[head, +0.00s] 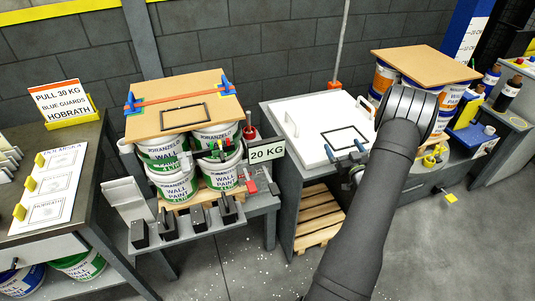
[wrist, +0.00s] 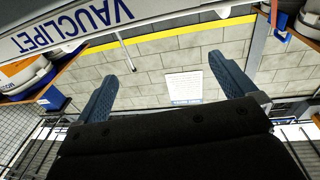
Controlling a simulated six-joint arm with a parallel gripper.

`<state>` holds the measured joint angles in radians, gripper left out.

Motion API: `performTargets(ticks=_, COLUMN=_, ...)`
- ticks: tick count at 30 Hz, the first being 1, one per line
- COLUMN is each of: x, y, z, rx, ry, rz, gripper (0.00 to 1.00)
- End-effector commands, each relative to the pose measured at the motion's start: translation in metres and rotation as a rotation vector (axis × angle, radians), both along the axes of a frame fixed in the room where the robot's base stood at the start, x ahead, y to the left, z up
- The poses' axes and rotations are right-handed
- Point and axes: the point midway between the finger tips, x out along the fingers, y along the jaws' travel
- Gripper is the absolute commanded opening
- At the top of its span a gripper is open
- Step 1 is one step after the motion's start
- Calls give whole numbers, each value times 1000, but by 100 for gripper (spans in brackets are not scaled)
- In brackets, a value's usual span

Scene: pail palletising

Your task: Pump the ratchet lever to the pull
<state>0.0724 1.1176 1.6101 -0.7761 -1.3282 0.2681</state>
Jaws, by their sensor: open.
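The strapped load of white-and-green paint pails (head: 175,183) stands under a tan board (head: 180,100) in the head view. An orange strap (head: 175,97) crosses the board, with blue guards (head: 225,86) at both ends. A small dark device at the front of the pails, perhaps the ratchet (head: 222,150), is too small for me to tell its lever's position. A plate beside the load reads 20 KG (head: 267,152). My gripper (head: 345,150) is open and empty, to the right of the load above the white-topped stand. Its blue fingers show apart in the wrist view (wrist: 162,68).
A sign (head: 60,98) reads PULL 30 KG, BLUE GUARDS, HOBRATH. Black blocks (head: 168,224) line the shelf before the load. The white panel (head: 318,125) carries a black frame outline. A second board-topped pail stack (head: 425,66) stands behind my arm at right.

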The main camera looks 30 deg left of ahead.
Motion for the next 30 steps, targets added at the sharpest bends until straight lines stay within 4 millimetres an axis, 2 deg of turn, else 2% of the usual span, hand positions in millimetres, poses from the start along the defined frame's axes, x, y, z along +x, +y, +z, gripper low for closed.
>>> performTargets(ticks=1, x=-17, y=5, z=-4, rx=31, ry=-14, rz=25, gripper=100)
performTargets(ticks=6, x=-66, y=16, z=-2, rx=141, ry=-84, rz=86, gripper=100)
performTargets(ticks=9, x=-96, y=57, z=-22, rx=118, ry=-50, rz=104, gripper=100)
performTargets(ticks=12, x=-128, y=85, z=-38, rx=93, ry=-23, rz=112, gripper=100)
performTargets(ticks=15, x=-159, y=109, z=-52, rx=59, ry=2, rz=121, gripper=100)
performTargets(ticks=19, x=-194, y=128, z=-66, rx=14, ry=26, rz=131, gripper=100)
performTargets(ticks=21, x=-205, y=134, z=-70, rx=-4, ry=32, rz=134, gripper=100)
performTargets(ticks=24, x=-212, y=135, z=-77, rx=-23, ry=53, rz=115, gripper=100)
performTargets(ticks=30, x=-196, y=152, z=-77, rx=-26, ry=51, rz=112, gripper=100)
